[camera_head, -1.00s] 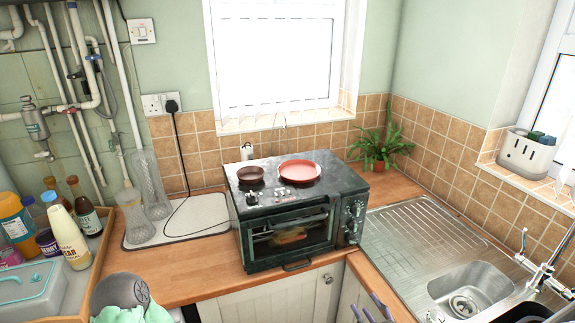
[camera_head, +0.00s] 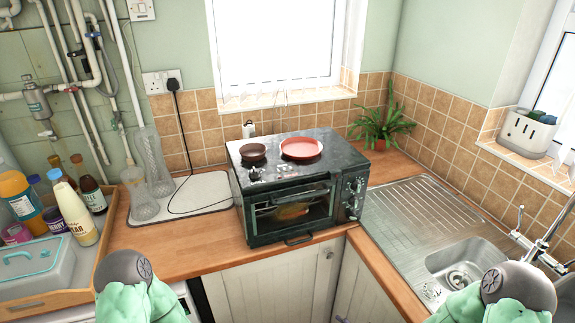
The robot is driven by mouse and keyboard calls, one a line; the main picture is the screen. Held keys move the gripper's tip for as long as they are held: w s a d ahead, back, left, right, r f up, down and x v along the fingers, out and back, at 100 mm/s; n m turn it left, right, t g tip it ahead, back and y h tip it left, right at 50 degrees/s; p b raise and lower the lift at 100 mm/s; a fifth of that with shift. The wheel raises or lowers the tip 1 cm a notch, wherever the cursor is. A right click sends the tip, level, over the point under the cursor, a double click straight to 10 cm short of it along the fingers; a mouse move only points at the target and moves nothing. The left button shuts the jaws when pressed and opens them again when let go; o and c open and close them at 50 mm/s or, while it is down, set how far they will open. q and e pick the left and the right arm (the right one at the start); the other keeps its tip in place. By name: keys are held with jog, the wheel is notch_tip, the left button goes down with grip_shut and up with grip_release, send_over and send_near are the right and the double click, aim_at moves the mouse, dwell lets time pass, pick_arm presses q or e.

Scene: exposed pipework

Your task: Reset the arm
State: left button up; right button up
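My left arm shows at the bottom left as a grey round joint with a mint-green covering. My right arm shows at the bottom right with the same grey joint and green covering, in front of the sink's lower edge. Both arms are cut off by the bottom of the picture. Neither gripper's fingertips can be made out, so what they hold is hidden.
A toaster oven (camera_head: 290,215) stands on the wooden counter (camera_head: 185,258), with a red pan (camera_head: 301,148) and a small dark pan (camera_head: 253,152) on top. A bottle tray (camera_head: 110,222) is left, a sink (camera_head: 462,262) right, a plant (camera_head: 382,127) behind.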

jog(key=s+a+f+n+g, duration=0.3)
jog(key=s+f+n+g, duration=0.1)
jog(key=s, duration=0.4)
jog(key=s+a+f+n+g, duration=0.4)
jog(key=s+f+n+g, duration=0.1)
jog(key=s+f+n, duration=0.2)
jog(key=shift+s+f, duration=0.5)
jog(key=shift+s, duration=0.25)
jog(key=shift+w, duration=0.15)
dwell(0.4)
